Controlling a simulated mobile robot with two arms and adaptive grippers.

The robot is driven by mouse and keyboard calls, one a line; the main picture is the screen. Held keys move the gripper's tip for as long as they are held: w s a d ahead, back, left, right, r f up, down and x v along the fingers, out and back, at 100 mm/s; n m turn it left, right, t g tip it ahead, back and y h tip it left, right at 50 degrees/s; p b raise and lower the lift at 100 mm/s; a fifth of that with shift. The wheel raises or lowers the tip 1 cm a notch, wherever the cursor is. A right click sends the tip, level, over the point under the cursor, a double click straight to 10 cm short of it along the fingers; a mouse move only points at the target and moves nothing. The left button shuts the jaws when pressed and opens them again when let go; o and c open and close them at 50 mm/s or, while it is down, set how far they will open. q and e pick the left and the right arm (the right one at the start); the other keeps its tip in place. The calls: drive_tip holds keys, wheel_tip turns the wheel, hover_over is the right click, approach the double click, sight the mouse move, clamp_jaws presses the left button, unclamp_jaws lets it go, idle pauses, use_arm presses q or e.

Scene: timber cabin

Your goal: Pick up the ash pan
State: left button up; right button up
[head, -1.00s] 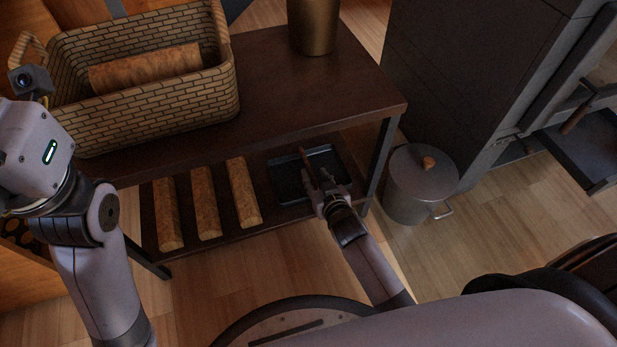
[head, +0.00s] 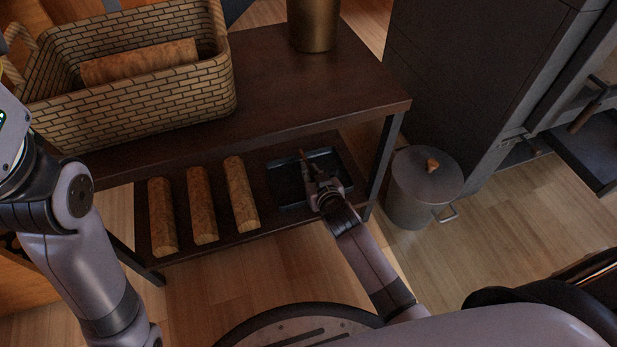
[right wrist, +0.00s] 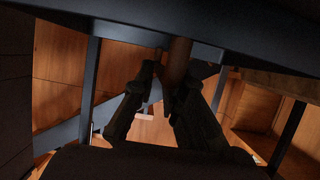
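The ash pan (head: 288,191) is a dark, shallow rectangular tray with a brown handle (head: 306,160). It sits on the right part of the rack's lower shelf. My right gripper (head: 316,184) reaches in at the pan's near right part, by the handle. In the right wrist view, the handle (right wrist: 178,62) comes down between the two dark fingers of my right gripper (right wrist: 169,80), close to the right one. I cannot tell whether both fingers touch it. The pan's dark underside fills the top of that view. My left gripper is outside the head view; only its arm shows.
The wooden rack (head: 290,95) has its upper shelf over the pan, and a leg (head: 382,165) close right of it. Several logs (head: 202,205) lie left of the pan. A basket (head: 130,110) stands on top. A lidded bucket (head: 423,190) and dark stove (head: 465,85) stand right.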

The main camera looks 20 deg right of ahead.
clamp_jaws()
idle(0.4)
drive_tip(key=shift+r, duration=0.15)
